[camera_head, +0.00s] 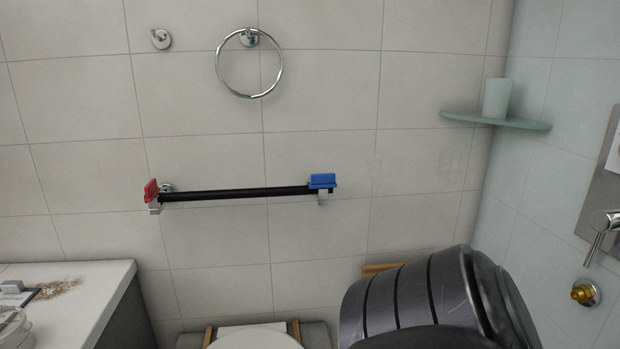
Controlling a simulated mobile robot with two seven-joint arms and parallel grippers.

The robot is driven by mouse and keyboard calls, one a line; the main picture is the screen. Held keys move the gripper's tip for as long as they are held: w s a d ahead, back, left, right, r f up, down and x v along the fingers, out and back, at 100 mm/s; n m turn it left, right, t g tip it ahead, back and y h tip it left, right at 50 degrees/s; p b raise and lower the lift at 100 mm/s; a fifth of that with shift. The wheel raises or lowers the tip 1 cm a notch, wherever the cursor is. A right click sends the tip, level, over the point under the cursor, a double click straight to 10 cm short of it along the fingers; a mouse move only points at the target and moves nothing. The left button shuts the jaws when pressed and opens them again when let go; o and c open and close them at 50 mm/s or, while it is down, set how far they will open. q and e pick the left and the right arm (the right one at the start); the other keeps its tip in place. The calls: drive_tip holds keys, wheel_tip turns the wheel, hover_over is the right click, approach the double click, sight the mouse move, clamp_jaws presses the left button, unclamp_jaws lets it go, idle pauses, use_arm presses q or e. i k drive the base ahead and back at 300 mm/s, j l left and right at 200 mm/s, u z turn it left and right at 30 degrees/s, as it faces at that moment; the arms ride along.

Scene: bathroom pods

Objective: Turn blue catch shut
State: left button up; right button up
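The blue catch (322,181) sits at the right end of a black bar (240,194) on the tiled wall. It rests over the bar's end, above a small grey bracket (322,198). Its long side lies nearly level. From this view I cannot tell for certain whether it is open or shut. A red catch (151,190) is at the bar's left end, tilted up, above another grey bracket (155,208). Neither of my grippers is in view, and nothing touches the blue catch.
A chrome towel ring (250,64) and a hook (161,39) are on the wall above the bar. A glass corner shelf (530,125) holds a pale cup (497,98). A white counter (95,290) stands at lower left. A chrome lever (598,240) is at right. The wall around the blue catch is clear.

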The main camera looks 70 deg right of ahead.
sight(327, 180)
drive_tip(key=z, duration=2.3)
